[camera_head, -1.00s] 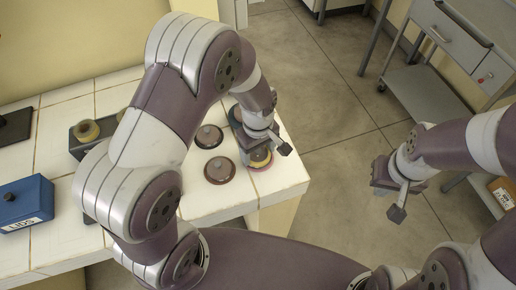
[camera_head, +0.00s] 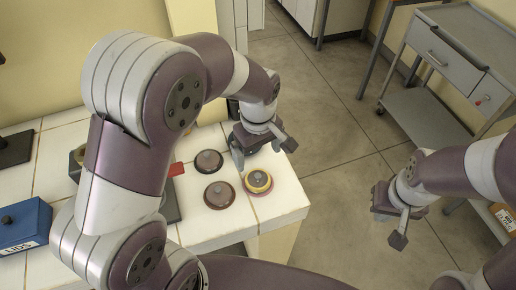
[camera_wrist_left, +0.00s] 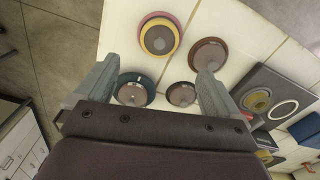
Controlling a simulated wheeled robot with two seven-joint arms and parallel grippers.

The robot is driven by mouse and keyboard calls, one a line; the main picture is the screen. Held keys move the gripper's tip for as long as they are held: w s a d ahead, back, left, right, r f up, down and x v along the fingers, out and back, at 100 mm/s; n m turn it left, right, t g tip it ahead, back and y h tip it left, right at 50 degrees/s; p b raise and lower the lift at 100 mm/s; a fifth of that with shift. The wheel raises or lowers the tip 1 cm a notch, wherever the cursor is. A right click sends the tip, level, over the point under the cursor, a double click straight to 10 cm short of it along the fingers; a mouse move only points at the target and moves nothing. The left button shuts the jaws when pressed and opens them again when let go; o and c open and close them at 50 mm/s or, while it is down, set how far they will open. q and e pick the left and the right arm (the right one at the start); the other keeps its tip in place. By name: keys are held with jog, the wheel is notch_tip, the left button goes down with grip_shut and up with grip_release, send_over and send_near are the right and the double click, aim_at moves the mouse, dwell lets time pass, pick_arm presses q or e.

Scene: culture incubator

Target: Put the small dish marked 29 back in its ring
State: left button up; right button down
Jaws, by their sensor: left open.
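My left gripper (camera_head: 247,148) is open above the far end of the white tiled bench. In the left wrist view its fingers (camera_wrist_left: 158,72) stand wide apart with nothing gripped. A dish with a teal rim (camera_wrist_left: 133,90) and a dark-rimmed dish (camera_wrist_left: 181,94) lie on the bench between and beyond the fingers. A dish in a yellow ring on a pink base (camera_head: 258,181) sits near the bench's right edge. A brown dish (camera_head: 219,195) and a dark dish (camera_head: 208,162) sit beside it. No number 29 is readable. My right gripper (camera_head: 398,208) hangs over the floor, away from the bench.
A blue box marked LIDS (camera_head: 25,226) stands at the left of the bench. A grey block with rings (camera_wrist_left: 268,98) shows in the left wrist view. A grey trolley (camera_head: 455,60) stands at the far right. Open floor lies right of the bench.

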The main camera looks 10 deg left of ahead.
pick_arm(q)
jog(key=s+a+m+t, duration=0.1)
jog(key=s+a+m, duration=0.6)
jog(key=s+m, duration=0.1)
jog(key=shift+s+a+f+m, duration=0.15)
jog(key=shift+s+f+m, duration=0.1)
jog(key=shift+m, duration=0.45)
dwell(1.3)
